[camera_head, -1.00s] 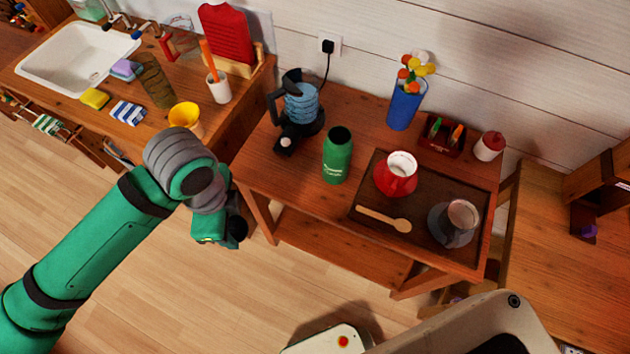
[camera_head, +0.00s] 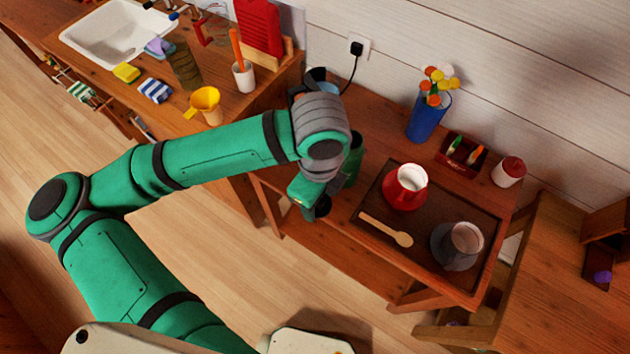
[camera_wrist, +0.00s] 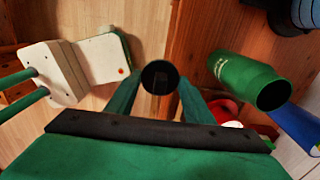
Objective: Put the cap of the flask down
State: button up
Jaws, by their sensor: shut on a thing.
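The green flask (camera_head: 354,164) stands on the small wooden table (camera_head: 335,212), mostly hidden behind my arm in the head view. In the wrist view the flask (camera_wrist: 246,80) is to the right of my gripper, apart from it, and its dark mouth is open. My gripper (camera_wrist: 159,82) is shut on the dark round cap (camera_wrist: 160,74), which lies between the two green fingertips. In the wrist view the cap appears close to the table's edge, with floor to its left. In the head view my gripper (camera_head: 314,206) is at the table's left front edge; the cap cannot be made out there.
A dark tray (camera_head: 375,212) on the table holds a red cup (camera_head: 405,188), a wooden spoon (camera_head: 386,229) and a grey cup (camera_head: 462,243). A blue vase (camera_head: 428,117), a red box (camera_head: 461,154) and a red-lidded jar (camera_head: 508,172) stand behind. The kettle is mostly hidden by my arm.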

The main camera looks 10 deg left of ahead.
jog(key=shift+w, duration=0.2)
jog(key=w+a+f, duration=0.2)
jog(key=w+f, duration=0.1)
jog(key=w+a+f, duration=0.5)
jog(key=w, duration=0.2)
jog(key=shift+a+f, duration=0.15)
jog(key=shift+f, duration=0.25)
jog(key=shift+w+a+f, duration=0.2)
jog(key=shift+w+f, duration=0.1)
jog(key=shift+f, duration=0.05)
jog(key=shift+w+a+f, duration=0.1)
jog(key=shift+w+f, duration=0.05)
jog(key=shift+f, duration=1.6)
jog(key=o, duration=1)
jog(key=shift+f, duration=0.1)
